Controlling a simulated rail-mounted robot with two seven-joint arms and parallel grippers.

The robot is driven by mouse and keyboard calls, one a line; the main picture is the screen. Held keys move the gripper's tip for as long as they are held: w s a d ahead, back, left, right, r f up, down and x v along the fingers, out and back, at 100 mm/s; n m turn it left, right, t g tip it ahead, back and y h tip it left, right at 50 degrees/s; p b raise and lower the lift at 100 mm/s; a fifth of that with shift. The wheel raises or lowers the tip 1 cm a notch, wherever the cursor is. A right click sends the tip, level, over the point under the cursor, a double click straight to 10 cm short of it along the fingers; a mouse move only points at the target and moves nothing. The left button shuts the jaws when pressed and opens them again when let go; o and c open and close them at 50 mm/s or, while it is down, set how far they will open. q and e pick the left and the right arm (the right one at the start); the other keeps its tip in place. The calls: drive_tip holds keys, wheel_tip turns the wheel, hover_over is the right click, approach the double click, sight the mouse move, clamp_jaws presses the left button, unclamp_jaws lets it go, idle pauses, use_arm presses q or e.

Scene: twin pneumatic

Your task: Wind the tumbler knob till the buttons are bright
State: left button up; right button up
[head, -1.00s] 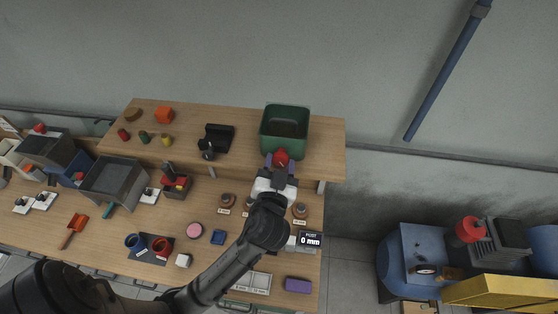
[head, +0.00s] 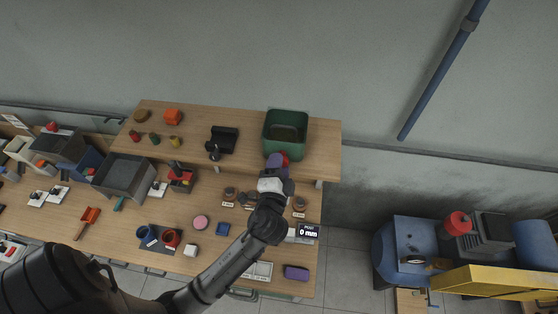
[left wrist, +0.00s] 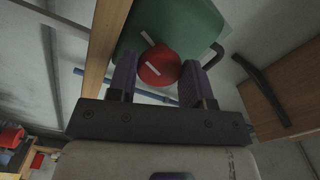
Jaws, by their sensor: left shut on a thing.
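The tumbler is a green open-topped box (head: 286,130) on the raised shelf, near its right end. Its round red knob (left wrist: 160,68) has a white line across it and faces me; in the head view only a bit of red (head: 286,155) shows past my fingers. My left gripper (head: 277,163) reaches up to the front of the box. In the left wrist view its purple fingers (left wrist: 158,78) stand either side of the knob, shut on it. I cannot make out buttons inside the dark tumbler. My right gripper is not in view.
The shelf (head: 325,150) also holds a black device (head: 222,139) and small coloured pieces to the left. On the lower bench are a grey bin (head: 124,178), brown round pieces, a purple block (head: 296,272) and a display reading 0 mm (head: 308,231).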

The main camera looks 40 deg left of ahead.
use_arm(q)
drive_tip(key=shift+r+m+p, duration=0.1)
drive_tip(key=shift+m+p, duration=1.35)
drive_tip(key=shift+m, duration=4.85)
drive_tip(key=o, duration=0.9)
drive_tip(key=shift+o, duration=0.2)
drive_tip(key=shift+d, duration=0.1)
drive_tip(key=b+v, duration=0.5)
drive_tip(key=v, duration=0.8)
drive_tip(key=shift+s+d, duration=0.2)
drive_tip(key=shift+s, duration=0.1)
